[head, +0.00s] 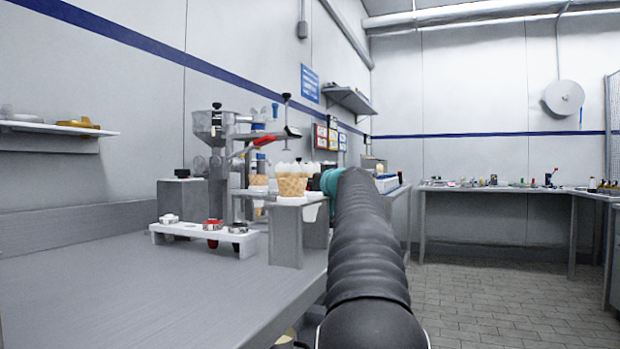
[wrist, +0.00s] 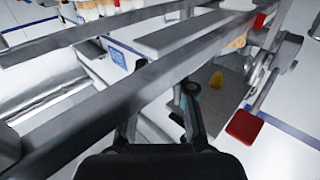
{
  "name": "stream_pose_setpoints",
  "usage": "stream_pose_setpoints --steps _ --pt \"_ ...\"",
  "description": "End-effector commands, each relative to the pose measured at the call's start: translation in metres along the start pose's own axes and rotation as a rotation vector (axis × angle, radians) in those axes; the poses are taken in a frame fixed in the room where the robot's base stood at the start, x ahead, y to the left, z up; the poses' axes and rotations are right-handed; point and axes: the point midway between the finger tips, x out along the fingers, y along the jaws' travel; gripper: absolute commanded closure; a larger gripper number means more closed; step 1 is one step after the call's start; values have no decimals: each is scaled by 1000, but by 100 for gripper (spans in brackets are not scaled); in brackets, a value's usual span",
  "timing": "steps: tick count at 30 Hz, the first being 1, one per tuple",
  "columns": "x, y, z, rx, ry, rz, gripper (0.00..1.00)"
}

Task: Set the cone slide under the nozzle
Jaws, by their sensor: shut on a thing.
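In the wrist view my gripper (wrist: 160,102) shows its two dark fingers, which reach up to a long grey bar. The fingers are shut on this bar, which looks like part of the cone slide (wrist: 75,137). The exact contact is hard to see. In the head view my gripper is hidden behind the cone stand and my own arm. The dispensing machine (head: 218,130), with a grey hopper, stands on the bench. A waffle cone (head: 258,181) shows close to it. The nozzle itself is not clear in either view.
A grey stand (head: 285,235) holding several filled cones (head: 292,182) stands close left of my arm. A white rack (head: 165,230) with round-topped items sits in front of the machine. The bench (head: 150,300) is clear nearer the camera. A wall shelf (head: 50,127) is at left.

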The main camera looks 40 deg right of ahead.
Motion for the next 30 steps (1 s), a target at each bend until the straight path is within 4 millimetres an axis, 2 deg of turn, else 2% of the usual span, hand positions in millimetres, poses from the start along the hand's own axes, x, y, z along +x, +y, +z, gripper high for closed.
stream_pose_setpoints --steps 3,11,12,14,24,30 --pt "6 4 -2 -2 4 17 100" --pt "8 -3 -2 -2 7 11 100" --pt "8 -3 -2 -2 7 10 69" --pt "9 -5 -2 -2 6 7 54" --pt "8 -6 -1 -2 4 5 54" --pt "-10 -4 -2 -2 4 8 54"
